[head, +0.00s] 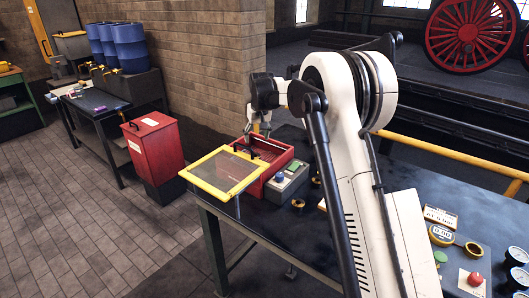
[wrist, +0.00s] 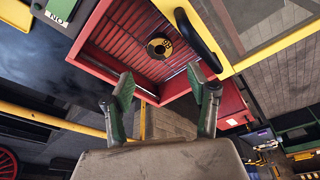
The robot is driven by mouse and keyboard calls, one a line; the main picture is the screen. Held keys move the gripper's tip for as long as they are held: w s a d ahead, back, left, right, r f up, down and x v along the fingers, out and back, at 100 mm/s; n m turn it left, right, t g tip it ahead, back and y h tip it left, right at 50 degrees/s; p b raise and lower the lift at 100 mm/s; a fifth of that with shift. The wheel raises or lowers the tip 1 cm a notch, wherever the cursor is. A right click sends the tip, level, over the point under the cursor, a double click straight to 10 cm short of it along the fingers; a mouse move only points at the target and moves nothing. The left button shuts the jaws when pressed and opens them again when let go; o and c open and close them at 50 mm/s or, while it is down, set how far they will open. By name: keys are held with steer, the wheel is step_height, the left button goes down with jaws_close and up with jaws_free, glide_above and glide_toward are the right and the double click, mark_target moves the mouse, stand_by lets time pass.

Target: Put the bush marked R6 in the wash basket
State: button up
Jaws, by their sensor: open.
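The red wash basket (head: 265,155), a box with a slatted floor, stands at the bench's left end with its yellow-framed mesh lid (head: 224,172) swung open. In the wrist view, a yellow-and-black ring-shaped bush (wrist: 159,48) lies on the slats inside the basket (wrist: 108,28). Its mark is too small to read surely. My gripper (head: 262,128) is over the basket; the wrist view shows its green-padded fingers (wrist: 160,82) spread apart, with nothing between them and the bush beyond their tips.
Similar bushes (head: 298,203) lie on the dark bench (head: 265,222). Signs (head: 440,216), more rings (head: 473,249) and a red apple-like object (head: 475,279) lie at right. A red bin (head: 153,148) stands left.

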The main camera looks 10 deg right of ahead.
steer(key=s+r+t, duration=0.1)
steer(key=s+r, duration=0.7)
steer(key=s, duration=0.5)
steer(key=s+r+t, duration=0.1)
steer(key=s+r, duration=0.8)
steer(key=s, duration=0.4)
steer(key=s+f+t, duration=0.1)
steer(key=s+f, duration=0.3)
steer(key=s, duration=1)
steer(key=s+d+f+m+t, duration=0.1)
steer(key=s+f, duration=0.3)
steer(key=s, duration=1)
step_height(320, 180, down, 5)
steer(key=b, duration=0.5)
